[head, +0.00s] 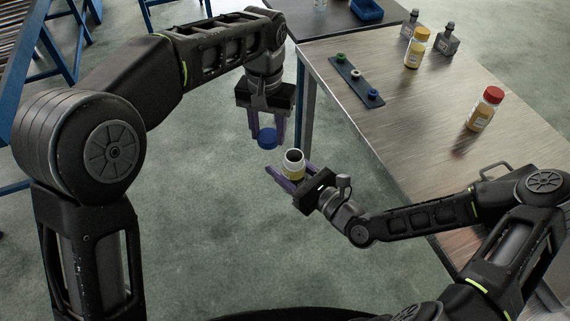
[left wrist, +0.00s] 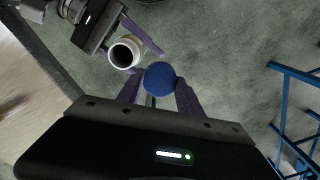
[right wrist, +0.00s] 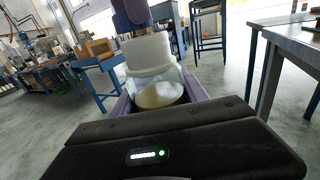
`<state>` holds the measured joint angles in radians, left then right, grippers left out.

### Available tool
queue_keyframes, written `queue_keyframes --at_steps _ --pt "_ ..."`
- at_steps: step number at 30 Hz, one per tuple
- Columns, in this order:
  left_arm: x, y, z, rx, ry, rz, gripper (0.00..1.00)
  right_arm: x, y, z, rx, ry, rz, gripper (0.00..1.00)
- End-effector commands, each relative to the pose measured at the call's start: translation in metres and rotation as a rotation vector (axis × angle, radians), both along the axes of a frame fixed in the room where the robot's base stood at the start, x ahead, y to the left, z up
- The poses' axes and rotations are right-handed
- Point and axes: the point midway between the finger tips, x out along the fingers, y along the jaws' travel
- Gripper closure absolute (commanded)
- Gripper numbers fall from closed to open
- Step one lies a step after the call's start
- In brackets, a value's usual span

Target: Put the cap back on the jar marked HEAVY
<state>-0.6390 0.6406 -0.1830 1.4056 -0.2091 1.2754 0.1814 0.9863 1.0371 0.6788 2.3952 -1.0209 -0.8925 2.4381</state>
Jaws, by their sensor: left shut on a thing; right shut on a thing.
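My left gripper (head: 267,128) is shut on a blue cap (head: 267,140) and points down with it, off the table's left edge. My right gripper (head: 290,175) is shut on an open jar (head: 293,166) with a white neck and yellowish contents. The jar stands roughly upright, lower and slightly right of the cap, and the two are apart. The left wrist view shows the cap (left wrist: 160,78) beside the jar's dark open mouth (left wrist: 124,54). The right wrist view shows the jar (right wrist: 152,72) between the fingers, with a left finger (right wrist: 130,14) above. I cannot read its label.
The table (head: 400,110) on the right bears a dark strip (head: 356,83) with small green and blue pieces, a yellow-capped jar (head: 416,48), a red-capped jar (head: 484,110) and two grey bottles (head: 447,40). A blue bin (head: 367,10) sits on a dark table behind. Both grippers are over open floor.

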Motion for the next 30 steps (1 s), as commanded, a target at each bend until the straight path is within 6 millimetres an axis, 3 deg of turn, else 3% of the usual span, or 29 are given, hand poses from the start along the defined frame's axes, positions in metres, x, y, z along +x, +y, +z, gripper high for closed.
queue_keyframes --at_steps 3,8,12,30 --pt "-0.013 -0.036 0.018 -0.001 -0.003 -0.061 0.94 0.000 0.000 0.000 0.001 -0.001 0.000 1.00" --pt "-0.028 -0.061 0.038 -0.001 -0.002 -0.100 0.94 0.000 0.000 0.000 0.001 -0.001 0.000 1.00" --pt "-0.036 -0.057 0.048 0.000 0.001 -0.093 0.94 0.000 0.000 0.000 0.001 -0.001 0.000 1.00" --pt "-0.038 -0.055 0.036 0.001 0.002 -0.093 0.94 0.000 0.000 0.000 0.001 -0.001 0.000 1.00"
